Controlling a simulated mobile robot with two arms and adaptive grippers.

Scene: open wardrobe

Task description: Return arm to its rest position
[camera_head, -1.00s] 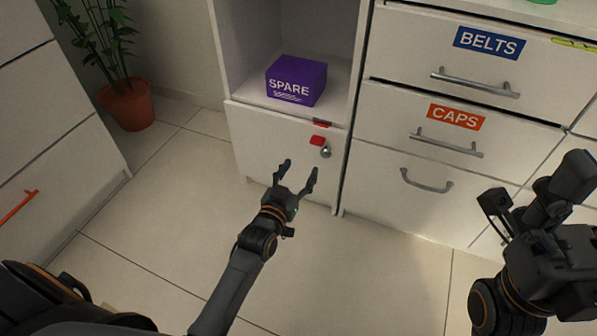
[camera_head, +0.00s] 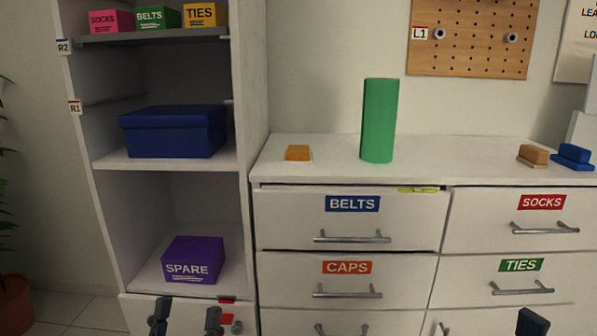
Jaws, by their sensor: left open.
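My left gripper (camera_head: 186,318) shows at the bottom edge, left of centre. Its two dark fingertips stand apart with nothing between them, in front of the lower cabinet door (camera_head: 140,309). The rest of the left arm is below the frame. A small dark part of my right arm (camera_head: 532,322) shows at the bottom right; its fingers cannot be made out.
A purple SPARE box (camera_head: 193,260) and a blue box (camera_head: 172,132) sit on the wardrobe shelves. A green cylinder (camera_head: 378,120) stands on the dresser top (camera_head: 330,150). Yellow-green material (camera_head: 418,190) shows at the BELTS drawer (camera_head: 290,218). A potted plant (camera_head: 12,300) stands at left.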

